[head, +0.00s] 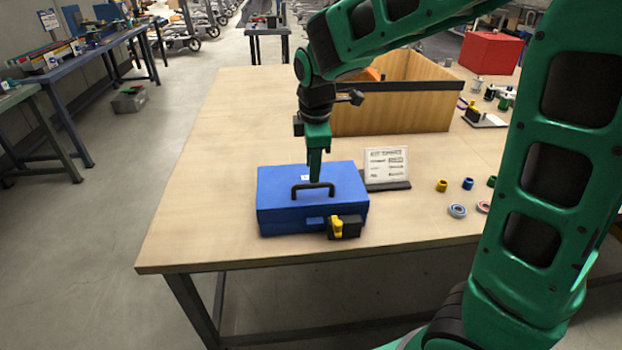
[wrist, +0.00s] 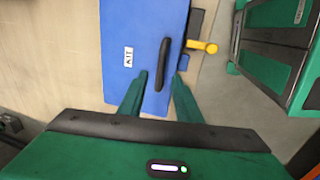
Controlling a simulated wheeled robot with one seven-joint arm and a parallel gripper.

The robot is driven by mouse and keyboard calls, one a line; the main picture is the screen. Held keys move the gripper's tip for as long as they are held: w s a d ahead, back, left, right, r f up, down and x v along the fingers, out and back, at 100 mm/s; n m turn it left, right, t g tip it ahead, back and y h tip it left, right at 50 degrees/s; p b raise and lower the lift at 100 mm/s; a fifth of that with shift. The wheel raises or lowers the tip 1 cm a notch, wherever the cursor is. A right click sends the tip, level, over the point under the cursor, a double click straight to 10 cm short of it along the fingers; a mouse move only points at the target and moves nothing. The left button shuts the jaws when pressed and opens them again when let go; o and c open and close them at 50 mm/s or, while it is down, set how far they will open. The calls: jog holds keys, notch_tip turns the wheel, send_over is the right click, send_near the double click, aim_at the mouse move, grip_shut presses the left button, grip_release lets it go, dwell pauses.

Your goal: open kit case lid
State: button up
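The blue kit case (head: 280,205) lies on the table near its front edge, with its lid shut. The lid has a black handle (head: 300,188) and a small white KIT label, which also shows in the wrist view (wrist: 128,57). A yellow latch piece (head: 337,227) with a black block sits on the case's front side; the yellow part also shows in the wrist view (wrist: 205,46). My gripper (head: 316,178) points down over the lid, right by the handle. In the wrist view its fingers (wrist: 159,78) are apart, one on each side of the handle's near end. Contact cannot be told.
A sign (head: 385,165) stands just right of the case. Yellow and blue parts and rings (head: 457,210) lie further right. A wooden bin (head: 400,118) stands behind, and a red box (head: 489,52) at the back right. The table left of the case is clear.

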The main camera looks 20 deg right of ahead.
aim_at(312, 185)
jog(key=shift+w+d+f, duration=0.1)
jog(key=shift+w+f, duration=0.15)
jog(key=shift+f, duration=1)
jog(key=shift+w+f, duration=0.2)
jog(key=shift+f, duration=1.05)
grip_shut()
